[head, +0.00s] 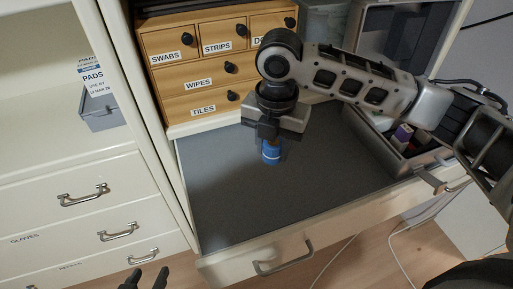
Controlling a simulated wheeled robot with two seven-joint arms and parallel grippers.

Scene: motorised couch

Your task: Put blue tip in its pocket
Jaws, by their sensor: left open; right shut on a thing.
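My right gripper (269,138) points down over the grey surface of the pulled-out drawer. It is shut on the blue tip (271,154), a small blue cylinder that shows below the fingers; the fingers hide its upper part. I cannot tell whether it touches the grey surface. To the right, an open grey case (437,157) holds a purple and white item (403,133) and a red one; my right arm covers part of it. I cannot make out the tip's pocket. My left gripper (146,281) is open and empty at the bottom edge, in front of the cabinet.
A small wooden drawer unit (186,71) labelled SWABS, STRIPS, WIPES and TILES stands behind the grey surface (225,205). A grey bin (101,111) labelled PADS sits on the left shelf. The grey surface left and front of the tip is clear.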

